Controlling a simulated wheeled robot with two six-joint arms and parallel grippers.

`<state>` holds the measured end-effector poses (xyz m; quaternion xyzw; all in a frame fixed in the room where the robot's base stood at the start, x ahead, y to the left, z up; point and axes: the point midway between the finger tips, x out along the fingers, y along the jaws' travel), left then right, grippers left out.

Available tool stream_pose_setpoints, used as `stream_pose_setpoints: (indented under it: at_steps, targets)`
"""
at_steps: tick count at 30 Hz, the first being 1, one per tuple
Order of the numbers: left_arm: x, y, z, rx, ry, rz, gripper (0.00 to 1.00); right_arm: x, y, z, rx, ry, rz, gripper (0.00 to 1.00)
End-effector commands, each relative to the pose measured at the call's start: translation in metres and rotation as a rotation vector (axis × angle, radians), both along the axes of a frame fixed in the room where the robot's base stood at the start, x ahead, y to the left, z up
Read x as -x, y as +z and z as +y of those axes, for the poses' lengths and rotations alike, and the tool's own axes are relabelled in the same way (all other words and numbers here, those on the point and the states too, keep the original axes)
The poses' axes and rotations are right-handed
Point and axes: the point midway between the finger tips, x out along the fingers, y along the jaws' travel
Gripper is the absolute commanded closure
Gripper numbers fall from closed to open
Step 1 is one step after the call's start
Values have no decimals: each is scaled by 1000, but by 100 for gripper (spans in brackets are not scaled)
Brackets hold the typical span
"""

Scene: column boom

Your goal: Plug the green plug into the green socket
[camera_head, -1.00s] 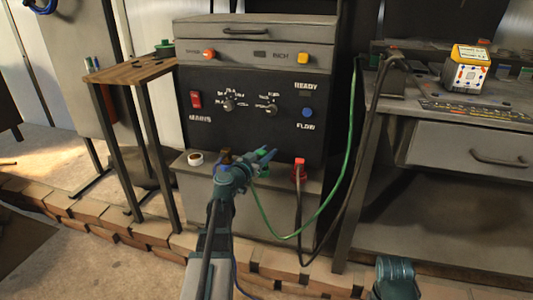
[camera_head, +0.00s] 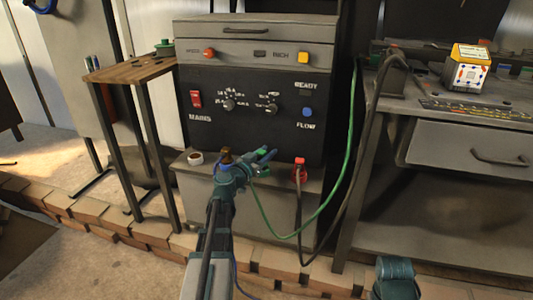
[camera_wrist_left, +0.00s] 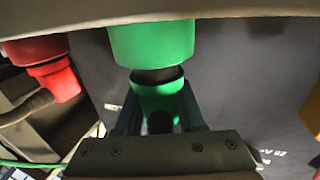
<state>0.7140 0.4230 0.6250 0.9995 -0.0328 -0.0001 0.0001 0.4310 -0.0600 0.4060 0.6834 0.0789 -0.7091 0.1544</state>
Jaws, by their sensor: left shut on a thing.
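The green plug (camera_wrist_left: 158,98) is between the two fingers of my left gripper (camera_wrist_left: 158,115), which is shut on it. In the left wrist view the green socket (camera_wrist_left: 152,42), a wide green cylinder, is in line with the plug. A dark section shows between the plug's green body and the socket's rim; how far it reaches inside cannot be told. In the head view my left gripper (camera_head: 264,157) is at the machine's front ledge, with a bit of green between its fingers. A green cable (camera_head: 316,217) hangs from there. My right gripper is out of view.
A red plug (camera_head: 299,175) with a dark cable sits close to the right, at the red socket (camera_wrist_left: 37,48). The control panel (camera_head: 240,130) rises behind. A workbench (camera_head: 470,155) is at the right.

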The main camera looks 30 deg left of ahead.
Motion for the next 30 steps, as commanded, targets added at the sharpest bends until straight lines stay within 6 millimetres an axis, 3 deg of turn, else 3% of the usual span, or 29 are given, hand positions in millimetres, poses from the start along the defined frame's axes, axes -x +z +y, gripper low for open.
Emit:
stream_pose_setpoints:
  at_steps: [14, 15, 17, 26, 30]
  targets:
    - [0, -10, 0, 0, 0, 0, 100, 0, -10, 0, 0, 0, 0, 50]
    - [0, -10, 0, 0, 0, 0, 58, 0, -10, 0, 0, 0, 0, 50]
    - [0, -9, 0, 0, 0, 0, 49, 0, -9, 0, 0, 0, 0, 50]
    - [1, -9, 0, 0, 0, 0, 49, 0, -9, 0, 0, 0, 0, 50]
    - [11, -9, 0, 0, 1, 0, 49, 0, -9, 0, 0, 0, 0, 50]
